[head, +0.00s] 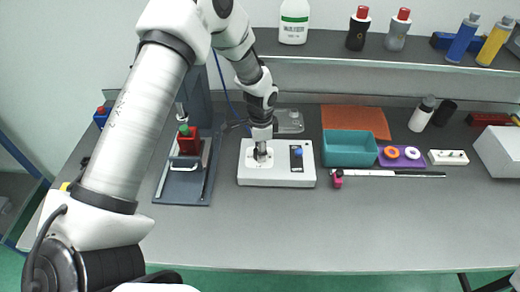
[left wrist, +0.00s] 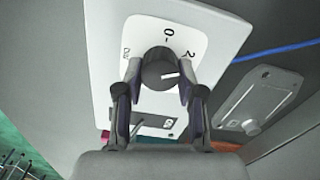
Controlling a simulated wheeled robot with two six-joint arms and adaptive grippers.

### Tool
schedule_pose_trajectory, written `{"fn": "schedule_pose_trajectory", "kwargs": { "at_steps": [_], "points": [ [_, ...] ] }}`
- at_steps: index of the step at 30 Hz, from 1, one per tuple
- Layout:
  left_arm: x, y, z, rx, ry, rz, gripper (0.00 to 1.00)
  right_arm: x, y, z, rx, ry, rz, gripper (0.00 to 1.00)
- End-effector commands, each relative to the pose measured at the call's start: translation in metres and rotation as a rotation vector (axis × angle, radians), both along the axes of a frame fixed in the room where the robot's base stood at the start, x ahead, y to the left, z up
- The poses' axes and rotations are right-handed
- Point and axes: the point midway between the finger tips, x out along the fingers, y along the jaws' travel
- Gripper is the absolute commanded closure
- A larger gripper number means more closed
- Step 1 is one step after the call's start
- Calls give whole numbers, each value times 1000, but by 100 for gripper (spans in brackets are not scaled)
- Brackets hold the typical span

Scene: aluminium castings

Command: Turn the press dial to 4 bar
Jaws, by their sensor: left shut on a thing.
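The press control box (head: 275,180) is a white box on the bench with a white dial plate on its left and a dark panel with a blue button (head: 298,152) on its right. My left gripper (head: 261,148) points down over the dial plate. In the left wrist view, the dark round dial (left wrist: 158,70) sits between the two fingers of my left gripper (left wrist: 160,84), which is shut on it. The dial's white pointer line points right, just past the 2 mark. My right gripper is out of view.
A press with a red part (head: 188,140) stands left of the box. A teal tray (head: 348,160) and a purple holder (head: 400,163) with two rings stand to the right. A black-and-silver rod (head: 390,173) lies in front. The front bench is clear.

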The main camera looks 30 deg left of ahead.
Motion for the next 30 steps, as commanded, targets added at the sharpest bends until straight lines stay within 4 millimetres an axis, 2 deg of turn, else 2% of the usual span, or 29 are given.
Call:
{"fn": "schedule_pose_trajectory", "kwargs": {
  "at_steps": [21, 30],
  "points": [
    [-5, -2, -3, -1, 6, -671, 97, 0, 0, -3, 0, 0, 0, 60],
    [-6, -2, -3, -2, 6, -885, 97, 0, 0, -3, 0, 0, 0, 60]
  ]
}}
